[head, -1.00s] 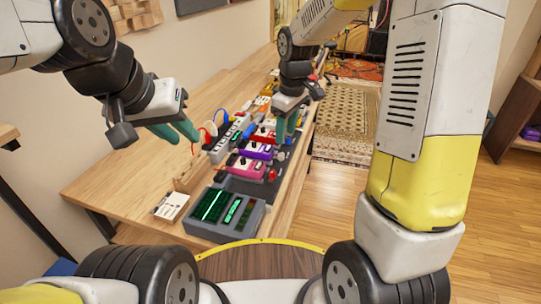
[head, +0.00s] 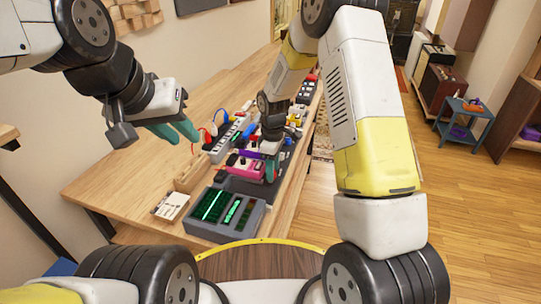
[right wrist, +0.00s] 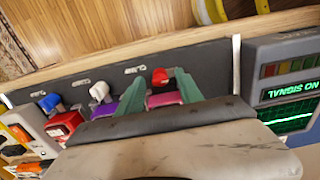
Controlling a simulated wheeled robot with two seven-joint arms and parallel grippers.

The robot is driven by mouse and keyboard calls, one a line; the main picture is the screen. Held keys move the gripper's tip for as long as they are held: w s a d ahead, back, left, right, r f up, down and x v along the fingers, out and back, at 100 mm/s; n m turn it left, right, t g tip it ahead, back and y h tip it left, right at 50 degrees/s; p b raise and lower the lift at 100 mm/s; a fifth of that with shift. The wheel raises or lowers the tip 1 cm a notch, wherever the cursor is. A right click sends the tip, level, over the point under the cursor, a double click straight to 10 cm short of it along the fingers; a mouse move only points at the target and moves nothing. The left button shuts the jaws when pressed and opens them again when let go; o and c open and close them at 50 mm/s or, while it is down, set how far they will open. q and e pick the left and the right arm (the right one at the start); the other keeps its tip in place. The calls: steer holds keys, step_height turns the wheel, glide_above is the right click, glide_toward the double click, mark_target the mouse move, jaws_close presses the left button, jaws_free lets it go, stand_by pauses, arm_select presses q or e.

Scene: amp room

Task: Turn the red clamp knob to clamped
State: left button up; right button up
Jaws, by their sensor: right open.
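The red clamp knob (right wrist: 160,77) stands on the dark board's edge strip beside the pink pedal (right wrist: 164,98), between the fingertips of my right gripper (right wrist: 161,84) in the right wrist view. That gripper is open, with a teal finger on either side of the knob; I cannot tell whether either finger touches it. In the head view my right gripper (head: 271,166) is at the board's right edge by the pink pedal (head: 246,168), and its arm hides part of the row. My left gripper (head: 174,131) hangs empty above the table, its teal fingers apart.
A white knob (right wrist: 99,91) and a blue knob (right wrist: 49,102) stand along the same strip. A grey box with green screens (head: 226,214) sits at the near end. A power strip (head: 228,139) and cables lie left of the pedals. The left tabletop is mostly clear.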

steer(key=shift+f, duration=0.25)
steer(key=shift+c, duration=0.4)
jaws_close()
